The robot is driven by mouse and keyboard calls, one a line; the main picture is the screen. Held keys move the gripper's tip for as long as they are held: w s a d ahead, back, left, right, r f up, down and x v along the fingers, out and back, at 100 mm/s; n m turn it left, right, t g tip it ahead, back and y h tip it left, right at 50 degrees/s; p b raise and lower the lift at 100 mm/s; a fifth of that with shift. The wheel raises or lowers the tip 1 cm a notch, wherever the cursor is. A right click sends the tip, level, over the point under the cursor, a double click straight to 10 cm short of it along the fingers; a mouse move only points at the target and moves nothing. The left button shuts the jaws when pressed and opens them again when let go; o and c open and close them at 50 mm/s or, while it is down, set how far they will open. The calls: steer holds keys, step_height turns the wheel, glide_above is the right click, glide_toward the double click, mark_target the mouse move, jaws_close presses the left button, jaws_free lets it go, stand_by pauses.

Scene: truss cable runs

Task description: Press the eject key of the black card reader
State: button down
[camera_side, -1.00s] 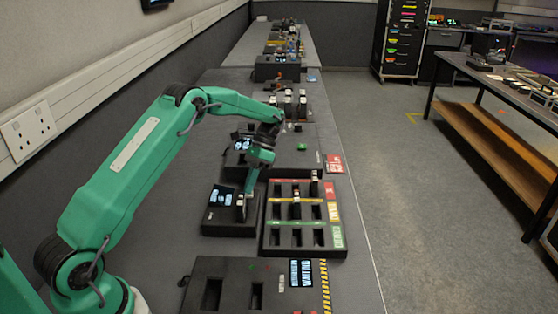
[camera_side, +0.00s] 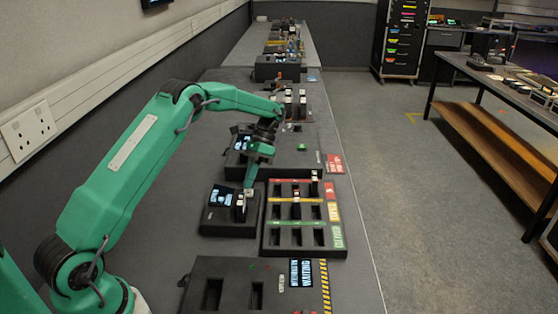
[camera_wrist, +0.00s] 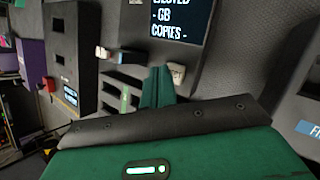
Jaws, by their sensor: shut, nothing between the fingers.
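The black card reader (camera_side: 228,226) stands on the bench left of the slotted tray, with a lit screen (camera_side: 222,196). The screen also shows in the wrist view (camera_wrist: 180,17), reading in part "GB COPIES". A card (camera_side: 240,208) stands upright in the reader. A small pale key (camera_side: 249,191), which looks like the eject key, is at the reader's far right corner; in the wrist view it (camera_wrist: 177,72) shows beside my fingertips. My gripper (camera_side: 251,184) is shut and empty, its tips just above or at the key. I cannot tell if they touch it.
The slotted black tray (camera_side: 266,243) with red, yellow and green strips lies close on the right and holds a few cards. A box with yellow-black hazard stripes (camera_side: 324,285) is in front. Another device with a screen (camera_side: 242,142) stands behind. The aisle floor is clear.

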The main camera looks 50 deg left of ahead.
steer(key=shift+r, duration=0.15)
steer(key=shift+r, duration=2.4)
steer(key=shift+r, duration=0.1)
steer(key=r, duration=0.1)
step_height(320, 180, up, 8)
steer(key=n+t+y, duration=0.1)
steer(key=t, duration=0.2)
glide_above(251, 191)
steer(key=s+d, duration=0.4)
steer(key=s, duration=0.1)
steer(key=s+d+r+n+t, duration=0.2)
steer(key=s+d+r+t, duration=0.15)
steer(key=s+r, duration=0.2)
steer(key=s+d+f+n+t, duration=0.1)
steer(key=s+d+t, duration=0.1)
steer(key=s, duration=0.5)
steer(key=s+d+f+n+t, duration=0.1)
steer(key=s+d+t, duration=0.1)
steer(key=s+t, duration=0.2)
steer(key=shift+s+y, duration=0.4)
steer(key=shift+s, duration=1.05)
